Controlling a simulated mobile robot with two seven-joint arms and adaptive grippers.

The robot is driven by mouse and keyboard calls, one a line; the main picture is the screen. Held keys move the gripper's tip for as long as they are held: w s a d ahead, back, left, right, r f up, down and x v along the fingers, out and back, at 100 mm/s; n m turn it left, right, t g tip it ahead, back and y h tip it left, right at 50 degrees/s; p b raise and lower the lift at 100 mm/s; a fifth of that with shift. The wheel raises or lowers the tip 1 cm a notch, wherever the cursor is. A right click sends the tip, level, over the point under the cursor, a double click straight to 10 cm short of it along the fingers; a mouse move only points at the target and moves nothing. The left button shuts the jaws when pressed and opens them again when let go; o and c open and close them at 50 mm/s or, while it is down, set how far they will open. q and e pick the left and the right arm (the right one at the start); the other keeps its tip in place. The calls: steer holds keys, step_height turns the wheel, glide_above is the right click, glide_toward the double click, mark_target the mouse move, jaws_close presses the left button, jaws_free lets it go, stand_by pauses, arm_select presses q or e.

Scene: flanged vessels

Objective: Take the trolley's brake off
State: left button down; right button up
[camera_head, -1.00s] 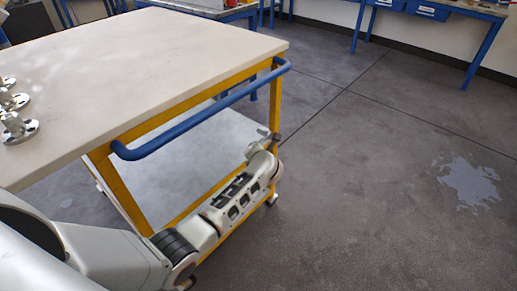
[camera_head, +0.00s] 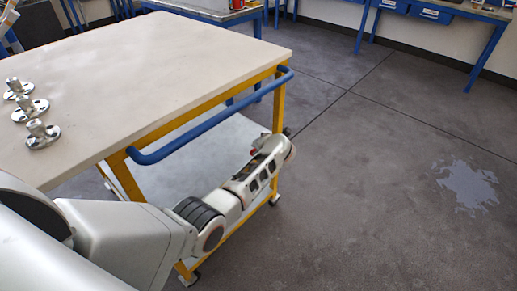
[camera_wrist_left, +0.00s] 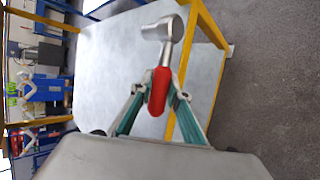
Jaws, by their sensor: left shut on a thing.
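The trolley has a pale top (camera_head: 170,70), a yellow frame, a blue push bar (camera_head: 212,122) and a grey lower shelf (camera_head: 165,172). In the left wrist view, a lever with a red grip (camera_wrist_left: 159,92) and a round metal head (camera_wrist_left: 160,28) stands in front of the lower shelf (camera_wrist_left: 110,60). My left gripper (camera_wrist_left: 159,88) has its teal fingers shut on the red grip. In the head view my left arm reaches along the trolley's near side below the push bar; its fingers are mostly hidden behind my wrist. My right gripper is in neither current view.
Several shiny flanged metal parts (camera_head: 38,132) stand on the trolley top at left. Blue-framed benches (camera_head: 470,18) stand along the back. The grey floor right of the trolley is clear, with a pale patch (camera_head: 468,185). A caster (camera_head: 189,277) shows below the frame.

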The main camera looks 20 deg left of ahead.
arm_select(q)
steer(key=shift+s+a+f, duration=0.1)
steer(key=shift+a+f, duration=0.05)
steer(key=c, duration=1.9)
jaws_free()
steer(key=shift+r, duration=0.2)
steer(key=shift+d+r, duration=0.15)
steer(key=shift+d, duration=0.15)
steer(key=v, duration=0.7)
steer(key=shift+s+a, duration=0.1)
steer(key=shift+a, duration=0.05)
